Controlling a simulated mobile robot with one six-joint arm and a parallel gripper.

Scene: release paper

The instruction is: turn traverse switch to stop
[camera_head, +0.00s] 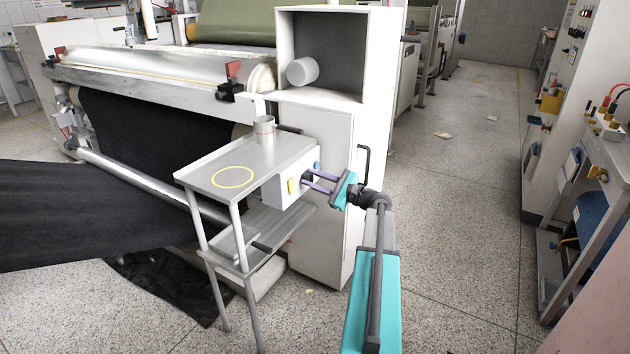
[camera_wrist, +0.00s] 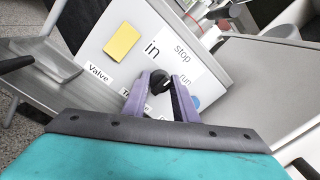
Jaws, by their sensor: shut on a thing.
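The traverse switch is a dark knob (camera_wrist: 159,82) on the face of a white control box (camera_head: 293,186). In the wrist view the words "in", "stop" and "run" stand around it on the panel (camera_wrist: 125,28), and the label below it is partly covered. My gripper (camera_head: 309,181) reaches the box from the right. In the wrist view its two purple fingers (camera_wrist: 161,90) are shut on the knob, one on each side. Which word the knob points at is hard to tell.
A yellow square (camera_wrist: 122,43) sits on the panel above the "Valve" label, and a blue button (camera_wrist: 196,101) is beside my right finger. A metal table (camera_head: 207,167) bears a metal cup (camera_head: 264,132). A black handle (camera_head: 364,155) stands out above my wrist.

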